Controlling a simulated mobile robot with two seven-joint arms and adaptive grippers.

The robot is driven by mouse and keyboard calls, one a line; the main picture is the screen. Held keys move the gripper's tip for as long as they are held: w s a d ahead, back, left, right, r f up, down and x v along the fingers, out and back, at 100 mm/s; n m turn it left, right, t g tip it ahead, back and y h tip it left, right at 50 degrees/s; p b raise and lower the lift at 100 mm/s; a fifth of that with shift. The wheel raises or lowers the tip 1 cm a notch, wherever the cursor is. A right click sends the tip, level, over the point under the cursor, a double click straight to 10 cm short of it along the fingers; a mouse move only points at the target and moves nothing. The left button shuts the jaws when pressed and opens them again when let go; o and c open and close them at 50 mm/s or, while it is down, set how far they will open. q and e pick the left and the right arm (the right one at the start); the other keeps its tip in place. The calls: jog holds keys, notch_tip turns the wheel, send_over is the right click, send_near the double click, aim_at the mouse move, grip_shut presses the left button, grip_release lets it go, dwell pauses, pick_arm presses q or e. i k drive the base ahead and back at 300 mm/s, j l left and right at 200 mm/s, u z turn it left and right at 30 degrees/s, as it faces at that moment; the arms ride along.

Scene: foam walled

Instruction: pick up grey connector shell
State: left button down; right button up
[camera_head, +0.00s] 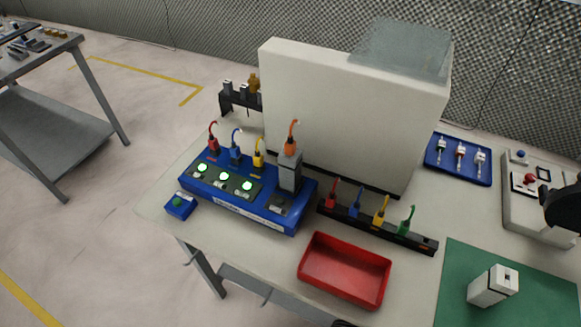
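A grey upright block (290,172), which looks like the grey connector shell, stands at the right end of the blue test fixture (250,213). An orange plug with a cable (291,138) sits at its top. Smaller grey and dark pieces (244,92) stand on a black rack at the back left, too small to identify surely. A dark rounded part (565,207) at the right edge may belong to my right arm; its fingers cannot be made out. My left gripper is not in view.
A tall white panel (350,115) stands behind the fixture. A black strip with coloured plugs (375,228) and an empty red tray (345,270) lie in front. A white block (492,287) rests on the green mat (540,300). A blue tray (458,178) is at the right.

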aim_at(289, 168)
jog(key=k+j+z, duration=0.5)
jog(key=z, duration=0.2)
jog(key=k, duration=0.1)
